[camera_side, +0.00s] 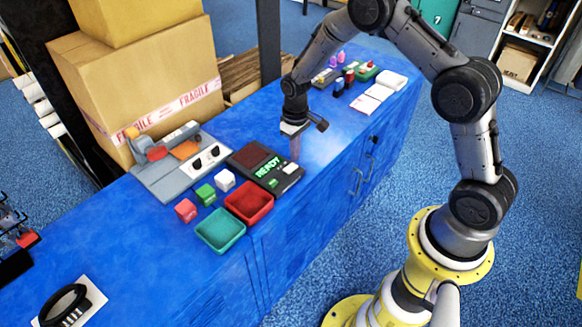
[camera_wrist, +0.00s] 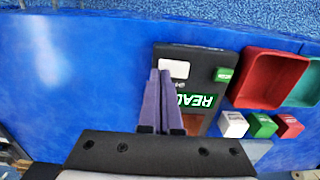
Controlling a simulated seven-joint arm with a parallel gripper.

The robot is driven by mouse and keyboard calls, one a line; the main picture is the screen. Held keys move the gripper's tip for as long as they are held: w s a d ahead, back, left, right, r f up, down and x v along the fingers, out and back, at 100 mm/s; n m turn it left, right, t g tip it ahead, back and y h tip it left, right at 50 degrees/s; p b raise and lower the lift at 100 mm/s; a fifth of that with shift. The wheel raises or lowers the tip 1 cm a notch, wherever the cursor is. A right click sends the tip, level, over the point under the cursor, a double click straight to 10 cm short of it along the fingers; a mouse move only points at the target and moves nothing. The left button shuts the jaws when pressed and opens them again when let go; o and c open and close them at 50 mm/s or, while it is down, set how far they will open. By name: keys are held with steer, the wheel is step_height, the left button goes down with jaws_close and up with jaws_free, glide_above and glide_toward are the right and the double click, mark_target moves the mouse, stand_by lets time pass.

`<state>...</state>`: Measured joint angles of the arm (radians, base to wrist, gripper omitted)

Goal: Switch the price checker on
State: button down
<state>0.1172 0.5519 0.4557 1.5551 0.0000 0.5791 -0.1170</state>
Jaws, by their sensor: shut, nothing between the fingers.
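The price checker (camera_side: 251,158) is a flat dark box on the blue counter, with a dark red panel. A green strip on it reads READY in white letters; the strip also shows in the wrist view (camera_wrist: 197,101). It has a white rectangular key (camera_wrist: 173,68) and a small green key (camera_wrist: 223,74). My gripper (camera_side: 295,157) is shut and empty, pointing down by the checker's right end. In the wrist view its purple-grey fingers (camera_wrist: 159,72) overlap the checker's edge beside the white key. I cannot tell whether the tips touch it.
A red tray (camera_side: 266,205) and a teal tray (camera_side: 219,245) stand in front of the checker. White (camera_side: 225,180), green (camera_side: 205,194) and red (camera_side: 185,210) cubes lie beside it. A grey machine (camera_side: 165,185) and cartons (camera_side: 140,90) stand behind left.

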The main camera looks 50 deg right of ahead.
steer(key=shift+r, duration=2.75)
step_height(320, 180, up, 7)
steer(key=t, duration=0.2)
glide_above(295, 165)
steer(key=w, duration=0.2)
steer(key=s+a+r+t, duration=0.15)
steer(key=s+r, duration=0.25)
steer(key=r, duration=0.4)
steer(key=s+a+r+t, duration=0.15)
steer(key=s+r, duration=0.25)
steer(key=r, duration=0.4)
steer(key=s+a+r+t, duration=0.1)
steer(key=s+r, duration=0.2)
steer(key=s, duration=0.4)
steer(key=s+a+r+t, duration=0.1)
steer(key=s+r, duration=0.1)
steer(key=s, duration=0.4)
steer(key=s+f+g, duration=0.1)
steer(key=s+f, duration=0.3)
steer(key=s, duration=0.5)
steer(key=shift+s+f, duration=0.15)
steer(key=shift+f, duration=0.2)
